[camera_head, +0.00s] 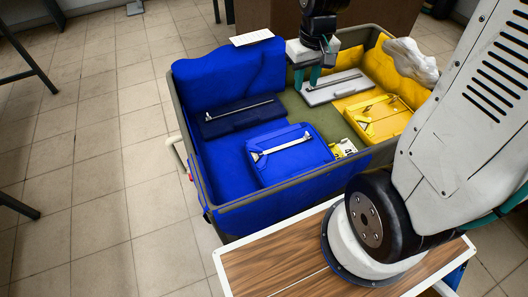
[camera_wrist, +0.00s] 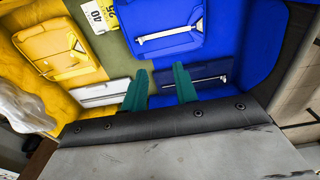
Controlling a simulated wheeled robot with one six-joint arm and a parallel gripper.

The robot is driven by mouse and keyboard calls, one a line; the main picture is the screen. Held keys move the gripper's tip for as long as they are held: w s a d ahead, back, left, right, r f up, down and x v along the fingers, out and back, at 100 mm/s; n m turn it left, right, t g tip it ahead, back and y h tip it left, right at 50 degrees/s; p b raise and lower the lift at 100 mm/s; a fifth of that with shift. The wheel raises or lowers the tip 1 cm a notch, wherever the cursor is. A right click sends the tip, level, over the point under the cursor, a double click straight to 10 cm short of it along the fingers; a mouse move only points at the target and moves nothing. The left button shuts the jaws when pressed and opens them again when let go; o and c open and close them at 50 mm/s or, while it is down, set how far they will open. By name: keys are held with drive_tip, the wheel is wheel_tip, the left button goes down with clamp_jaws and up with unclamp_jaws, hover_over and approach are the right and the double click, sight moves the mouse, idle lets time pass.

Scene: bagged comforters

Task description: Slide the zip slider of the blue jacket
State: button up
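The blue jacket (camera_head: 292,165) lies folded flat in the bin, bright blue, with a white zip strip (camera_head: 282,147) across it. It also shows at the top of the wrist view (camera_wrist: 165,15), with its zip (camera_wrist: 168,35). A small pale piece, perhaps the slider (camera_wrist: 199,25), sits at one end of the strip. My gripper (camera_head: 307,77) has teal fingers and is over the far side of the bin, apart from the blue jacket. In the wrist view the fingers (camera_wrist: 160,87) are spread with nothing between them.
A navy folded item with a zip (camera_head: 240,119), a light grey one (camera_head: 333,87) and a yellow one (camera_head: 385,123) lie around the blue jacket. The bin wall (camera_head: 300,185) surrounds them. A white crumpled bag (camera_head: 410,62) rests at the right rim. Small yellow-white tags (camera_head: 343,149) lie beside the jacket.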

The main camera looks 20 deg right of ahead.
hover_over(307, 133)
drive_tip(key=a, duration=0.3)
wheel_tip(307, 133, down, 15)
drive_tip(key=shift+g, duration=0.3)
drive_tip(key=d+f, duration=0.1)
drive_tip(key=f, duration=0.3)
drive_tip(key=d+f, duration=0.1)
drive_tip(key=f, duration=0.4)
drive_tip(key=d+f, duration=0.1)
drive_tip(key=f, duration=0.4)
drive_tip(key=shift+d, duration=0.15)
clamp_jaws()
